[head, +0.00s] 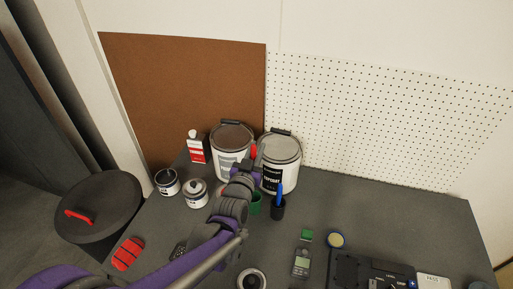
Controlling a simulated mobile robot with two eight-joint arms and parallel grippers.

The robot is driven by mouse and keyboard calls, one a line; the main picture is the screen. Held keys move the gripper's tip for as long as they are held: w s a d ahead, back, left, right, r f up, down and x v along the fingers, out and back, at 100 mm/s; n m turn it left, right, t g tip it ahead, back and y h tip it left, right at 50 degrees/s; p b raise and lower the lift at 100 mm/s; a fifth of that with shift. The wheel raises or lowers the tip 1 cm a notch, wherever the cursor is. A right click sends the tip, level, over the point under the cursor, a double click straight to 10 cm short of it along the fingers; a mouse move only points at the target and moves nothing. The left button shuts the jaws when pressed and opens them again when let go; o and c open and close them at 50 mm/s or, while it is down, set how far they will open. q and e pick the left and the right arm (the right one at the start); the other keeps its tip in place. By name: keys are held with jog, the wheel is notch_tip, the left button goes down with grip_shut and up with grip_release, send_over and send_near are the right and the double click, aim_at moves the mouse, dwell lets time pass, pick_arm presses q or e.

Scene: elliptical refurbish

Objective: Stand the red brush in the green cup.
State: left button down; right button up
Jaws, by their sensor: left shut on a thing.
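The green cup (256,206) stands on the dark table, partly hidden behind my left arm. My left gripper (252,163) is above and behind the cup, in front of the two large paint buckets. It is shut on the red brush (254,151), of which only a small red part shows at the gripper. The rest of the brush is hidden or too small to make out. The brush is apart from the cup as far as I can see. My right gripper is not in view.
A dark cup (278,210) with a blue brush (279,190) stands just right of the green cup. Paint buckets (230,137) (281,148) stand behind. Small cans (166,182) (195,194) are at left, a meter (301,263) at front. The table's right rear is clear.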

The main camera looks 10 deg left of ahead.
pick_arm(q)
notch_tip(320, 180, down, 11)
jog(key=b, duration=0.8)
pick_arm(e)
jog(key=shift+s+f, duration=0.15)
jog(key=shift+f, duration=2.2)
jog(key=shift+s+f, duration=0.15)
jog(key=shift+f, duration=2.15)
pick_arm(q)
jog(key=c, duration=0.7)
grip_release()
jog(key=s, duration=1)
jog(key=shift+s+a, duration=0.15)
jog(key=shift+s, duration=0.2)
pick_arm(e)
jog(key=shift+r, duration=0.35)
